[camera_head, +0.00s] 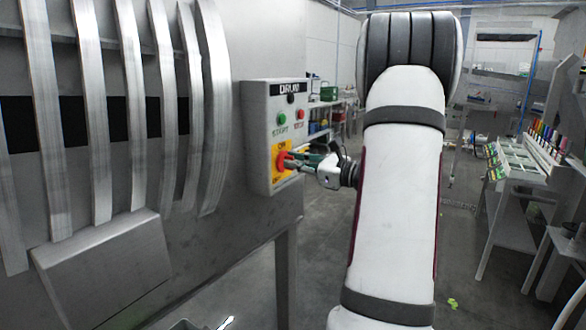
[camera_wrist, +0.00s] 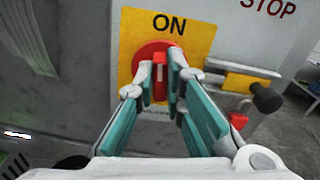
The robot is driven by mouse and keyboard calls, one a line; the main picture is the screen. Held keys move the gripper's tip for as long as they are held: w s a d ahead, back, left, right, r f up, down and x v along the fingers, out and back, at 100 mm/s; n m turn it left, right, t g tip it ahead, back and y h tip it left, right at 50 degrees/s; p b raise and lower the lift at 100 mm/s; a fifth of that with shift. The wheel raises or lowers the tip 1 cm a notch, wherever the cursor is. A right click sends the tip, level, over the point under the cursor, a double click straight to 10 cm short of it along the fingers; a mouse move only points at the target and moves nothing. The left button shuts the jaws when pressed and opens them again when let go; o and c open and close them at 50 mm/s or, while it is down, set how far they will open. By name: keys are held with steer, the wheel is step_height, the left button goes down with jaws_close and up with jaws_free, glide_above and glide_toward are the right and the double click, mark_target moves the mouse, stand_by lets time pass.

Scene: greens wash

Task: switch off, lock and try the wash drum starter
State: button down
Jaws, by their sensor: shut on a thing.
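The grey starter box (camera_head: 258,130), labelled DRUM, is fixed beside the big slatted machine. It has a green start button (camera_head: 281,118), a red stop button (camera_head: 299,115) and a yellow plate (camera_head: 283,147) marked ON. A red rotary switch handle (camera_wrist: 160,64) sits on the yellow plate. Its bar stands upright, pointing at the word ON. My gripper (camera_wrist: 167,75) is shut on the handle, one fingertip on each side of it. My gripper also shows in the head view (camera_head: 292,161). The word below the handle is mostly hidden by my fingers.
In the wrist view, a yellow piece with a black knob (camera_wrist: 267,97) and a small red piece (camera_wrist: 238,120) lie right of my fingers. The slatted machine (camera_head: 100,110) fills the left. A bench (camera_head: 525,160) stands at right; the floor between is mostly clear.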

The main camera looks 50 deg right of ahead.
steer(key=n+b, duration=0.5)
steer(key=b, duration=0.2)
steer(key=n+b, duration=0.5)
steer(key=b, duration=0.1)
steer(key=n+b, duration=0.5)
steer(key=b, duration=0.2)
steer(key=shift+a+f+n+b, duration=0.2)
steer(key=shift+f+n+b, duration=0.1)
steer(key=shift+f+b, duration=0.1)
steer(key=shift+r, duration=0.1)
steer(key=c, duration=1.7)
jaws_free()
steer(key=shift+o, duration=0.2)
steer(key=s+d, duration=0.1)
steer(key=s, duration=1.1)
